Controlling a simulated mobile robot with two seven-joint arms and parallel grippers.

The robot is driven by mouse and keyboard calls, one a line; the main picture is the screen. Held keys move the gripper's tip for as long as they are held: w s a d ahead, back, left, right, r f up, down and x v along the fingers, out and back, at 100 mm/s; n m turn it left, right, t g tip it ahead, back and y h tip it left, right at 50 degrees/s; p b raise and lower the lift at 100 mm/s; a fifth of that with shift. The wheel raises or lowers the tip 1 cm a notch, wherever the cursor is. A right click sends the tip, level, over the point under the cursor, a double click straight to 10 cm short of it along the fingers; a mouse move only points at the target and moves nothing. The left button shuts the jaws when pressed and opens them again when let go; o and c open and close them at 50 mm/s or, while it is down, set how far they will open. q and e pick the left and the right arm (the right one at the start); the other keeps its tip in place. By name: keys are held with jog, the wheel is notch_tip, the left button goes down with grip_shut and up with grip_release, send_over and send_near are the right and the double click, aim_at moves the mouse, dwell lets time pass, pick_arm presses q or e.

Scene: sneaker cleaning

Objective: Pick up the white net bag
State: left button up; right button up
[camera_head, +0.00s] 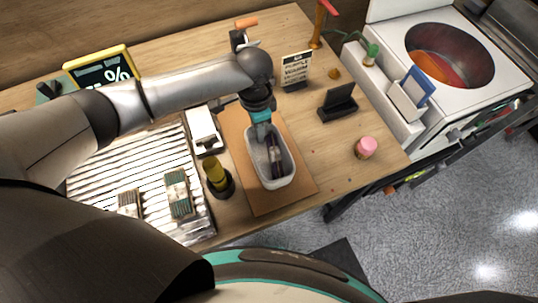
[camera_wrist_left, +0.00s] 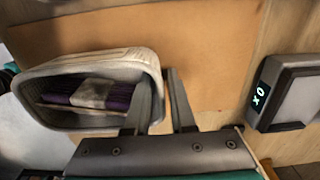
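The white net bag (camera_head: 288,174) looks like an open, tub-shaped pouch on a brown board in the head view. It also shows in the left wrist view (camera_wrist_left: 110,60), with a purple bundle (camera_wrist_left: 95,93) in a pale band inside it. My left gripper (camera_head: 261,130) points down at the bag's far end. In the left wrist view my left gripper (camera_wrist_left: 160,85) has its fingers apart, one at the bag's inner side and one outside, with the end wall between them. I cannot tell whether they touch it. My right gripper is out of view.
The brown board (camera_head: 235,135) lies on a wooden table (camera_head: 330,165). A small white device (camera_head: 203,128), a yellow-topped bottle (camera_head: 215,174) and a ribbed tray (camera_head: 100,165) with brushes stand left. A pink jar (camera_head: 365,147) and black stand (camera_head: 339,104) stand right, with a washer (camera_head: 490,40) beyond.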

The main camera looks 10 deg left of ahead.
pick_arm(q)
grip_shut()
dwell(0.6)
